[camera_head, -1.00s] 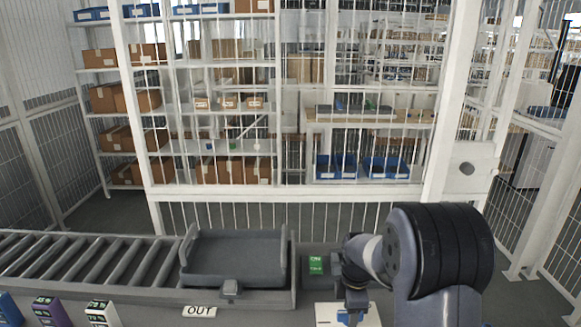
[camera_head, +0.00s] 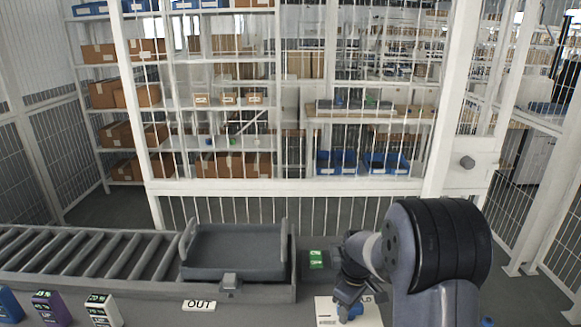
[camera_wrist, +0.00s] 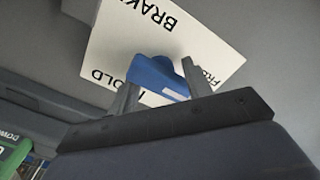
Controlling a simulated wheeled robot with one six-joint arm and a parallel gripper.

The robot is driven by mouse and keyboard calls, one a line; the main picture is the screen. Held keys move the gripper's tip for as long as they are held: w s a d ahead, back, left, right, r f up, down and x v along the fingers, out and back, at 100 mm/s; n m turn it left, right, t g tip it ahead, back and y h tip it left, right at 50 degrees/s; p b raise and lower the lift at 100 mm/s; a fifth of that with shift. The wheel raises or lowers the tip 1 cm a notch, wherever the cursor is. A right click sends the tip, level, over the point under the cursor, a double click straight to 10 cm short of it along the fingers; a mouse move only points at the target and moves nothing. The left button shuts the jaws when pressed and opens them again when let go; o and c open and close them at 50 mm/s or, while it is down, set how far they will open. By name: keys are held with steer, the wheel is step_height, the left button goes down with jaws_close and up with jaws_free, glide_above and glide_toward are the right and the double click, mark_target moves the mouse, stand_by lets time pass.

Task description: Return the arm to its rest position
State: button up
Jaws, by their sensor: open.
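My arm (camera_head: 438,250) stands folded at the right of the head view, bent down toward the counter. My gripper (camera_wrist: 158,76) is open, its two grey fingers apart in the wrist view. In the head view, its wrist end hangs low over a white card (camera_head: 326,312). The card also shows in the wrist view (camera_wrist: 130,40), with black print including "HOLD" and "BRAK", partly cut off. A small blue object (camera_wrist: 152,74) lies over the card, in line with the gap between the fingers. I cannot tell whether the fingers touch it.
A grey tray (camera_head: 235,272) sits at the end of a roller conveyor (camera_head: 85,255), behind an "OUT" label (camera_head: 199,305). A green label (camera_head: 316,257) is beside it. Purple (camera_head: 48,308) and white (camera_head: 104,312) boxes stand front left. A white mesh fence (camera_head: 300,188) closes off shelves behind.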

steer(key=shift+m, duration=0.5)
